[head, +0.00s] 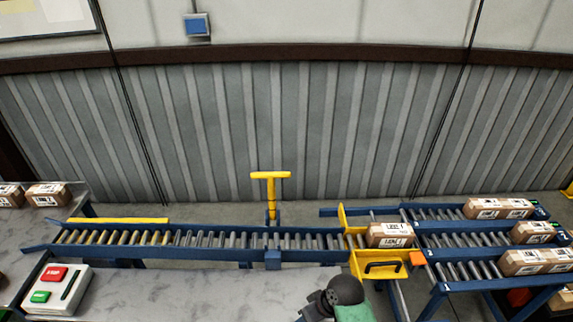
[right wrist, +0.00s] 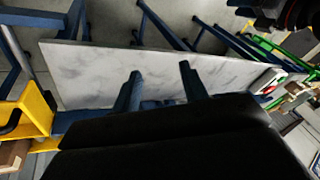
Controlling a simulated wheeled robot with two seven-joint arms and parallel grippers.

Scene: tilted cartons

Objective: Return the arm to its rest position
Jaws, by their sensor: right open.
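My right gripper (right wrist: 158,82) shows in the right wrist view with its two dark fingers apart and nothing between them. It is over the pale marbled tabletop (right wrist: 85,75). In the head view only a dark rounded part of an arm (head: 346,290) shows at the bottom, over the tabletop's right end; its fingers are hidden there. My left gripper is in neither view. A brown carton (head: 390,241) with white labels sits on the yellow carriage (head: 366,262) at the right end of the roller conveyor, apart from the arm.
The roller conveyor (head: 205,239) runs behind the tabletop (head: 190,293). A control box (head: 75,292) with red and green buttons stands at the left. More cartons (head: 500,208) lie on the roller lanes at the right. A yellow T-shaped post (head: 270,190) stands behind the conveyor.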

